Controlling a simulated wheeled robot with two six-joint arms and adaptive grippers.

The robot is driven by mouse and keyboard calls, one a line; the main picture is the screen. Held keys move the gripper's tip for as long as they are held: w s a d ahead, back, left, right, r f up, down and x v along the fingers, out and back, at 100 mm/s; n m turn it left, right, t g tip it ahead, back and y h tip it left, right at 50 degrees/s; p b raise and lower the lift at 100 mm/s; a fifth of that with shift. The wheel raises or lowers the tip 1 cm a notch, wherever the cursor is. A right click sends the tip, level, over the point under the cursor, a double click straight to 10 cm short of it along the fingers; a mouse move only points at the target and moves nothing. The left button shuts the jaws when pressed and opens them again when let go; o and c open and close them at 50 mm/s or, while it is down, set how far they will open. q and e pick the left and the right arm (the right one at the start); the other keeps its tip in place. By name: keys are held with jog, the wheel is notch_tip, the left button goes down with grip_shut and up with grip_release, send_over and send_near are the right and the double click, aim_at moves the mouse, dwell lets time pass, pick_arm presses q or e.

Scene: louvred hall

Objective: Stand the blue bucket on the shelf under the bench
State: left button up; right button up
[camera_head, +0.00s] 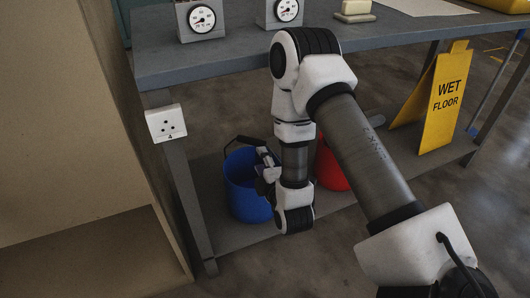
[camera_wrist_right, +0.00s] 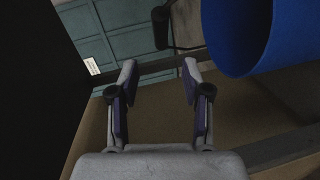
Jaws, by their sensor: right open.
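The blue bucket (camera_head: 243,188) is under the bench (camera_head: 225,62), upright, and appears to stand on the low shelf (camera_head: 238,236). Its dark handle (camera_head: 240,140) shows above the rim. My right gripper (camera_head: 265,168) is at the bucket's right side near the rim, and my forearm hides part of that side. In the right wrist view the gripper (camera_wrist_right: 160,72) is open with nothing between its fingers. The bucket (camera_wrist_right: 238,35) fills the upper right there, apart from the fingers. A dark bar (camera_wrist_right: 162,28) beyond the fingertips may be its handle. My left gripper is not in view.
A red bucket (camera_head: 330,168) stands right of my wrist. A yellow wet floor sign (camera_head: 443,98) is further right. Gauges (camera_head: 203,18) stand on the bench top. A socket box (camera_head: 165,123) is on the bench's left leg, near a brown panel (camera_head: 60,120).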

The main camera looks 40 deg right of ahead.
jog(key=s+a+f+m+g+y, duration=0.2)
jog(key=s+a+f+g, duration=0.1)
jog(key=f, duration=0.3)
jog(key=s+a+f+m+g+y, duration=0.1)
jog(key=s+a+f+m+g, duration=0.2)
jog(key=f, duration=0.4)
jog(key=s+a+f+m+g+y, duration=0.1)
jog(key=s+f+m+g, duration=0.3)
jog(key=s, duration=0.6)
jog(key=s+a+f+m+g+y, duration=0.1)
jog(key=s+a+f+m+g, duration=0.2)
jog(key=s, duration=0.7)
notch_tip(320, 180, down, 3)
jog(key=shift+s+r+m+g, duration=0.1)
jog(key=shift+s+m+g, duration=0.3)
jog(key=shift+m+g, duration=0.55)
